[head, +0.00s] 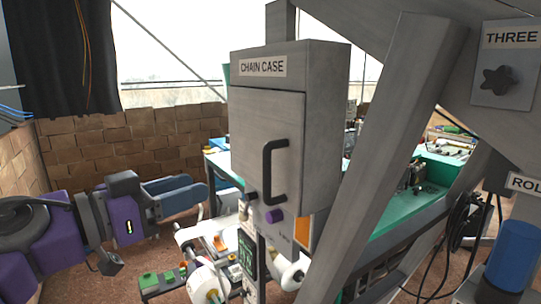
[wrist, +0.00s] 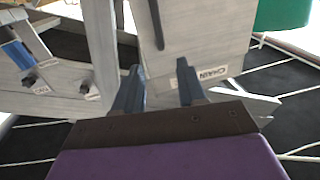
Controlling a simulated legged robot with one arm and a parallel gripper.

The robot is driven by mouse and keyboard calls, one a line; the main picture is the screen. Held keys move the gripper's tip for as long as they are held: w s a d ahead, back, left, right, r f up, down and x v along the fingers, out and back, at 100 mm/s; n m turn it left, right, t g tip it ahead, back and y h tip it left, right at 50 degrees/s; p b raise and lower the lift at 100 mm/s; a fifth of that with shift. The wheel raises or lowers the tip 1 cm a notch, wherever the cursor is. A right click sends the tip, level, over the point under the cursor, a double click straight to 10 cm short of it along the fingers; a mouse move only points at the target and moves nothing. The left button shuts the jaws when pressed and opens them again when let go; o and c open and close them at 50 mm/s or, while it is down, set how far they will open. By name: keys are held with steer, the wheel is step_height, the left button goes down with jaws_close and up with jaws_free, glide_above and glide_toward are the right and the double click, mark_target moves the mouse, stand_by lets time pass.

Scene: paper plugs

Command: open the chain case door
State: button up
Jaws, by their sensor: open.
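The chain case (head: 318,110) is a grey metal box with a "CHAIN CASE" label on its upper front. Its door (head: 250,130) looks shut, flush with the front, and carries a black C-shaped handle (head: 268,172) on its right side. My gripper (head: 198,188) is left of the case, apart from the handle, with its blue-grey fingers pointing right. In the wrist view my gripper (wrist: 158,72) shows two fingers spread apart with nothing between them. A tilted "CHAIN" label (wrist: 207,76) lies beyond the right finger. A dark bar above the fingers may be the handle.
A thick grey slanted beam (head: 385,150) stands just right of the case. A dark knob and a purple knob (head: 274,215) sit below the door. A green-topped workbench (head: 420,200) is behind. A brick wall (head: 130,140) runs along the back left.

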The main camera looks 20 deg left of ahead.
mark_target(264, 165)
steer(key=x, duration=1.7)
steer(key=shift+w+d+f, duration=0.15)
jaws_close()
